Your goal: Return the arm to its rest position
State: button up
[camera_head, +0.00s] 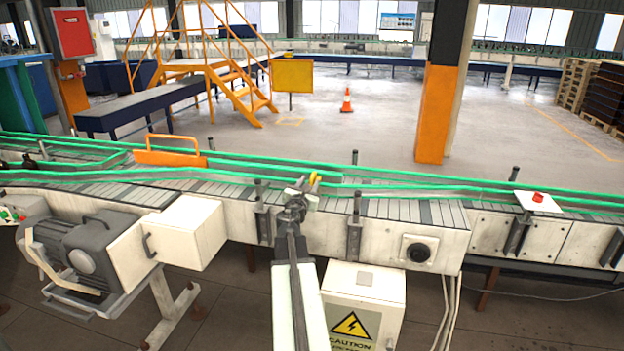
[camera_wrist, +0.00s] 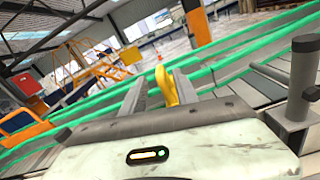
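My gripper (camera_head: 303,188) is at the end of my outstretched arm, over the near side of the conveyor in the head view. In the wrist view its two grey fingers (camera_wrist: 157,78) stand apart. A small yellow piece (camera_wrist: 163,88) shows between them, closer to the right finger. The yellow piece also shows beside the fingertips in the head view (camera_head: 314,179). I cannot tell whether it touches a finger or what it belongs to. No bottle shows between the fingers.
The slatted conveyor (camera_head: 440,212) with green guide rails (camera_head: 420,188) runs across below and beyond my gripper. An orange guard (camera_head: 168,158) stands to the left. A grey post (camera_wrist: 302,75) rises close on the right in the wrist view. Small dark bottles (camera_head: 29,161) are at far left.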

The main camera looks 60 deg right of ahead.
jog(key=shift+v, duration=1.05)
jog(key=shift+w, duration=0.1)
